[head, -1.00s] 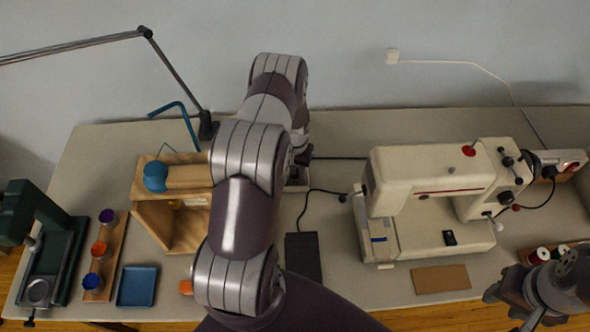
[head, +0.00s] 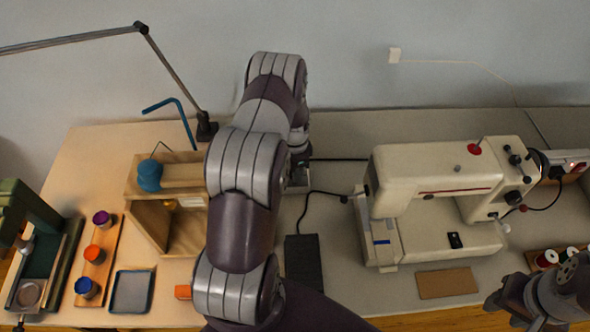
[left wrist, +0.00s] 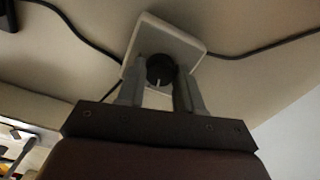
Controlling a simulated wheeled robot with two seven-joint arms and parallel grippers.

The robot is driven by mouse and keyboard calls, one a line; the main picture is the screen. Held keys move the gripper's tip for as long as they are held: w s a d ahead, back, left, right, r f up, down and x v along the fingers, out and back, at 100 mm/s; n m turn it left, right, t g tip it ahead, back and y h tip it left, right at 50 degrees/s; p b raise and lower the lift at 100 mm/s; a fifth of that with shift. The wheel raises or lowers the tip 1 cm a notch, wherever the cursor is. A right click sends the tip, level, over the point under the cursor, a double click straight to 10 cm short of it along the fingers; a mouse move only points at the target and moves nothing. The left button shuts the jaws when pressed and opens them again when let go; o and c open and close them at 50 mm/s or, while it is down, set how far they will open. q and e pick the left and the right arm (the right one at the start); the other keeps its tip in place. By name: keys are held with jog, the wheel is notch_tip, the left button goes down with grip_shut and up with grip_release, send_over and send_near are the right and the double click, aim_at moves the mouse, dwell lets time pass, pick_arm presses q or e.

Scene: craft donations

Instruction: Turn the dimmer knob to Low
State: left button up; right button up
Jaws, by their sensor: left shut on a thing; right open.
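The dimmer knob (left wrist: 159,68) is a round black knob on a white box (left wrist: 187,42) in the left wrist view. A pale pointer mark on it points toward my wrist; no labels can be read. My left gripper (left wrist: 160,83) is shut on the knob, one finger on each side. In the head view my left arm hides most of the dimmer box (head: 298,187) and the knob; only part of the box shows. My right gripper (head: 528,304) is open and empty at the lower right, away from the dimmer.
A desk lamp (head: 172,66) stands at the back left; warm light falls on the left of the table. A wooden box (head: 152,222), paint pots and a blue tray (head: 132,291) are left. A black pedal (head: 303,262) and a sewing machine (head: 430,195) are right of my arm.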

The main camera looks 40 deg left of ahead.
pick_arm(q)
jog(key=shift+m, duration=1.2)
jog(key=shift+w+m, duration=0.1)
jog(key=shift+m, duration=0.2)
jog(key=o, duration=1)
jog(key=shift+o, duration=0.2)
notch_tip(320, 180, up, 13)
jog(key=b, duration=0.2)
jog(key=shift+f, duration=0.1)
